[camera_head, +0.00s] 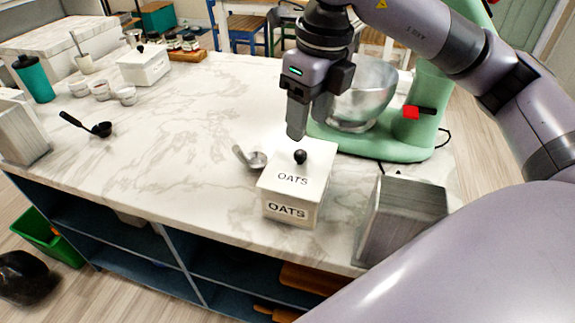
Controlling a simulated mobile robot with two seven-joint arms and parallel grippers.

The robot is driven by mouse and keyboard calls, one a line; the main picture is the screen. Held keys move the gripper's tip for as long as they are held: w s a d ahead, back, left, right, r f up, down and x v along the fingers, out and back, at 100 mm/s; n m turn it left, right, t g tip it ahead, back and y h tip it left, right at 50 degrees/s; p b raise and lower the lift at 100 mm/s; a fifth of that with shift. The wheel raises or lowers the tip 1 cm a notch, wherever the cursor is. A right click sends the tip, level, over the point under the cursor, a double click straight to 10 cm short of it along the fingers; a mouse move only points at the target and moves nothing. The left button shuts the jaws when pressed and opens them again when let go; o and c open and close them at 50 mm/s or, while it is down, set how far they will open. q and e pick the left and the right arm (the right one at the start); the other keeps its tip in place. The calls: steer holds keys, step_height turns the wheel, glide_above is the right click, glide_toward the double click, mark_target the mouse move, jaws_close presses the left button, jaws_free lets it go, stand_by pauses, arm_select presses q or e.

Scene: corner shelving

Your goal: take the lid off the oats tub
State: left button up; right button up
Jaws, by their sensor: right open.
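The oats tub (289,212) is a white square box marked OATS near the front edge of the marble counter. Its white lid (292,180) sits on top, also marked OATS, with a round black knob (300,157) in its middle. My right gripper (297,135) is open and points down just above the knob, apart from it as far as I can see. Its fingers overlap in this view, so the gap between them is hidden. My left gripper is not in view.
A green stand mixer (425,115) with a metal bowl (362,98) stands close behind the tub. A metal scoop (250,157) lies left of it, and a grey box (400,215) stands to the right.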

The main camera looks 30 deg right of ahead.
mark_target(301, 153)
steer(key=f, duration=0.2)
steer(key=w+f, duration=0.1)
steer(key=f, duration=0.4)
steer(key=shift+w+a+f, duration=0.1)
steer(key=shift+w+f, duration=0.05)
steer(key=shift+f, duration=0.05)
jaws_close()
